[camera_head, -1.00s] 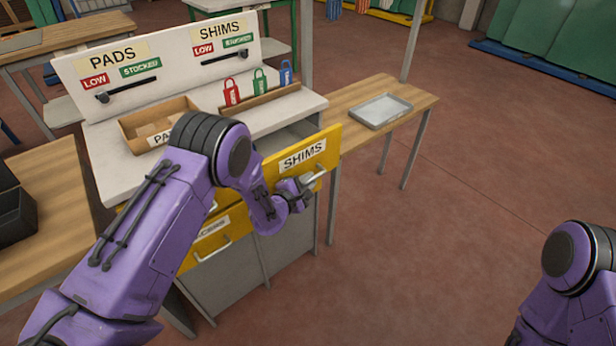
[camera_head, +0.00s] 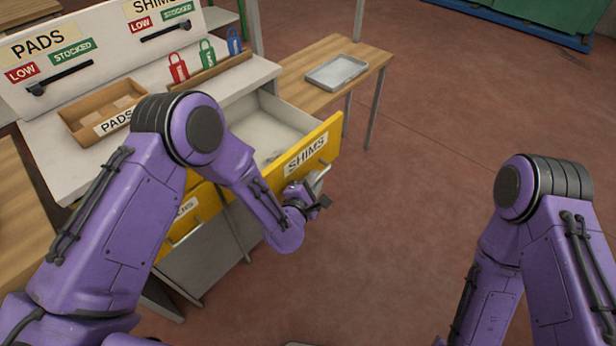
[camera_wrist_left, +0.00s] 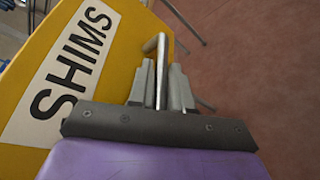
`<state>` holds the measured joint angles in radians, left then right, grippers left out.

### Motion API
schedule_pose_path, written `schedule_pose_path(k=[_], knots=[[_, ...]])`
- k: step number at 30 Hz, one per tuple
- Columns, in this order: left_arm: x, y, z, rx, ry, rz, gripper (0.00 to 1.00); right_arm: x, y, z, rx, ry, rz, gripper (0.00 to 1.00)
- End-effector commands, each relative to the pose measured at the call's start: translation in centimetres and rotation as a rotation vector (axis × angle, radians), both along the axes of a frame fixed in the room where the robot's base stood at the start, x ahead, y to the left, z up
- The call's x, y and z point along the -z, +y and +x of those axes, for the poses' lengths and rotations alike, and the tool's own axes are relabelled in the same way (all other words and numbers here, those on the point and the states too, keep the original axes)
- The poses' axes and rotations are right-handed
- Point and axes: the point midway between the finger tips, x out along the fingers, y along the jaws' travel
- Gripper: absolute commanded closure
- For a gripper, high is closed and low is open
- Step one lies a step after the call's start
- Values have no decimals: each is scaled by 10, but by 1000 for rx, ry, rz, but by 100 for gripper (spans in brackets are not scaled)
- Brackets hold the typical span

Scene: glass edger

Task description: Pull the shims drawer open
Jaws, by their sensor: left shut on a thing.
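The shims drawer (camera_head: 306,152) has a yellow front with a white SHIMS label and is pulled well out of the white bench. Its pale inside (camera_head: 268,133) shows, with something small and dark on its floor. My left gripper (camera_head: 314,190) is at the right part of the drawer front, shut on the metal bar handle. In the left wrist view the handle (camera_wrist_left: 160,65) stands between the two grey fingers (camera_wrist_left: 161,88), beside the SHIMS label (camera_wrist_left: 72,70). My right arm is at the right of the head view, but its gripper is out of the picture.
A second yellow drawer (camera_head: 190,210) is at the left, partly behind my left arm. A PADS bin (camera_head: 85,125) and several coloured tags stand on the bench top. A wooden table (camera_head: 345,60) with a grey tray (camera_head: 343,72) is behind. The floor at the right is clear.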

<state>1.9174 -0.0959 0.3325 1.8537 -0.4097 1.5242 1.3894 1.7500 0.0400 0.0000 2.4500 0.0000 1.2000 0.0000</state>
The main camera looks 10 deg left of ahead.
Motion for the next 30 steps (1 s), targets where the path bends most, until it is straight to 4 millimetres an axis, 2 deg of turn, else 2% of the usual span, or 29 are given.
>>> schedule_pose_path(k=[9,10,12,22,26,30], knots=[[1,0,-1,0,1,0,100,0,0,0,0,0,0,57],[1,0,-1,0,1,0,78,0,0,0,0,0,0,57],[1,0,-1,0,1,0,60,0,0,0,0,0,0,57],[0,1,-4,0,1,1,60,2,0,0,0,0,0,57],[-3,6,-26,2,3,0,60,9,0,0,0,0,0,57],[-9,13,-60,2,2,1,60,18,0,0,0,0,0,57]])
